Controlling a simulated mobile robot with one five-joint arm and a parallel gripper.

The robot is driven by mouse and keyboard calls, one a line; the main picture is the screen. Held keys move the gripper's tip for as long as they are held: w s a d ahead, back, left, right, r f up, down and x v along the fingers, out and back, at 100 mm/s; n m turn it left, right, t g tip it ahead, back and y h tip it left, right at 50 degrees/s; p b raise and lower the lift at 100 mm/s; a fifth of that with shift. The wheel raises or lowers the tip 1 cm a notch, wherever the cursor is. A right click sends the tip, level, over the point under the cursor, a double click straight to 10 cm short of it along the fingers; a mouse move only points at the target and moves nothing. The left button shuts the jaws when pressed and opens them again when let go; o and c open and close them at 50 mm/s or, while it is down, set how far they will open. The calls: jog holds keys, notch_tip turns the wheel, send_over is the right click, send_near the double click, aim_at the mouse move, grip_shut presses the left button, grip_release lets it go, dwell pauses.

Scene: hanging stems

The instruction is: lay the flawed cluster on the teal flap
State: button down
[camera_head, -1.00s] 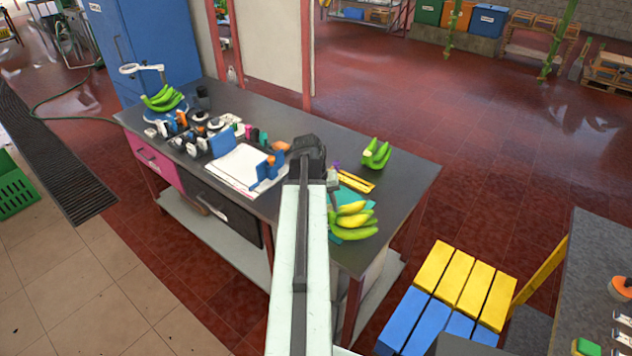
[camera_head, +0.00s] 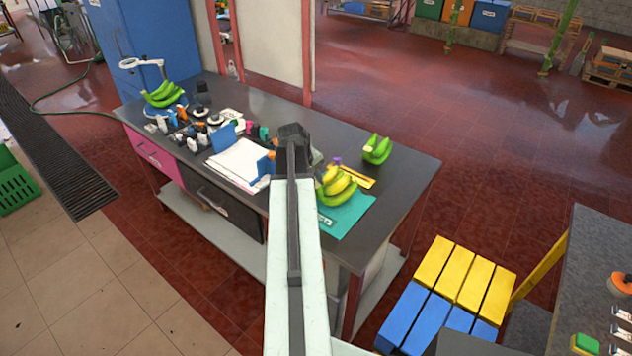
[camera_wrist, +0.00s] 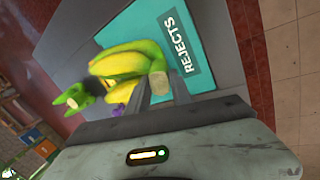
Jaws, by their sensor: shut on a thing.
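My gripper (camera_wrist: 166,88) is shut on the stem end of a yellow-and-green banana cluster (camera_wrist: 130,62). In the head view the cluster (camera_head: 338,187) is just right of my arm, over the far left part of the teal flap (camera_head: 343,218). In the wrist view the teal flap (camera_wrist: 190,22) bears a REJECTS label, and the cluster covers part of it. I cannot tell whether the cluster touches the flap. My arm hides the gripper's jaws in the head view.
An all-green cluster (camera_head: 377,150) stands on the dark bench (camera_head: 405,178) behind the flap. A yellow strip (camera_head: 358,178) lies between them. Another green cluster (camera_head: 163,95) sits at the bench's far left. Papers (camera_head: 238,162) and small tools crowd the bench left of my arm.

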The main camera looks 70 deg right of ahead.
jog(key=shift+f+b, duration=0.6)
jog(key=shift+f, duration=0.35)
jog(key=shift+f+b, duration=0.45)
jog(key=c, duration=1.1)
grip_release()
jog(key=shift+o, duration=0.2)
jog(key=p+v, duration=0.7)
jog(key=v, duration=0.1)
